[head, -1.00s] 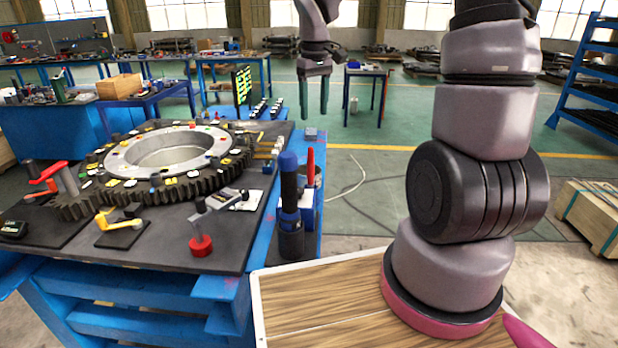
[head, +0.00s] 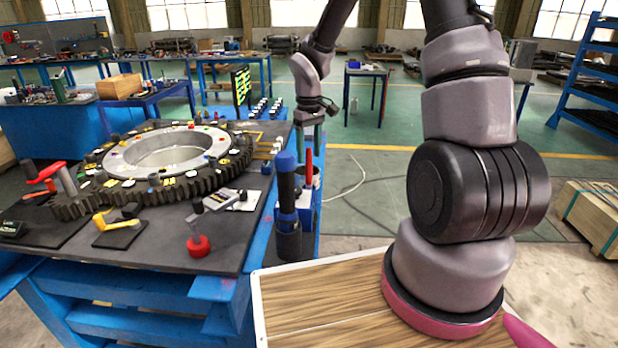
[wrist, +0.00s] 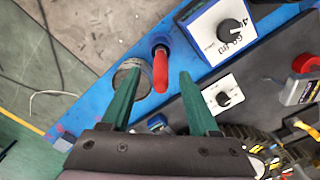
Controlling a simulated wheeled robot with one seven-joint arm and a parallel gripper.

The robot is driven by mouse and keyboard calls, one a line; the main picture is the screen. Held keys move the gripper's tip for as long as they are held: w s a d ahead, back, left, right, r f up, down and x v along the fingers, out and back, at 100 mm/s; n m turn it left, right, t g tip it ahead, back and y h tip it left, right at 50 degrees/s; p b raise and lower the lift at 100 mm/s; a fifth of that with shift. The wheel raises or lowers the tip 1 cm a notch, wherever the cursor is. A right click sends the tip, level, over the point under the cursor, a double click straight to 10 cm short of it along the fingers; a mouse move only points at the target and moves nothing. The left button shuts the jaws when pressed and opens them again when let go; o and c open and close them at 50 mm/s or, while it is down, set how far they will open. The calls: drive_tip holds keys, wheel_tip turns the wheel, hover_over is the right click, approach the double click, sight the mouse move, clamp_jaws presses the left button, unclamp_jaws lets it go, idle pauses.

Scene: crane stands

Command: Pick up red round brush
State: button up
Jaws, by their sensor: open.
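The red round brush shows as an upright red handle (head: 309,160) at the right edge of the blue bench in the head view. In the wrist view its red handle (wrist: 160,72) stands between the two green fingers, with space on both sides. My gripper (wrist: 159,73) is open and points down over the bench edge. The brush's lower end is hidden.
The thick blue-handled tool (head: 287,190) stands upright close in front of the brush. A round grey cup (wrist: 132,76) is beside the left finger in the wrist view. A white box with a black knob (wrist: 230,30) is nearby. A large gear ring (head: 160,160) fills the bench's middle.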

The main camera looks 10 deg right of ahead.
drive_tip(key=shift+f, duration=0.65)
clamp_jaws()
drive_tip(key=shift+r, duration=0.1)
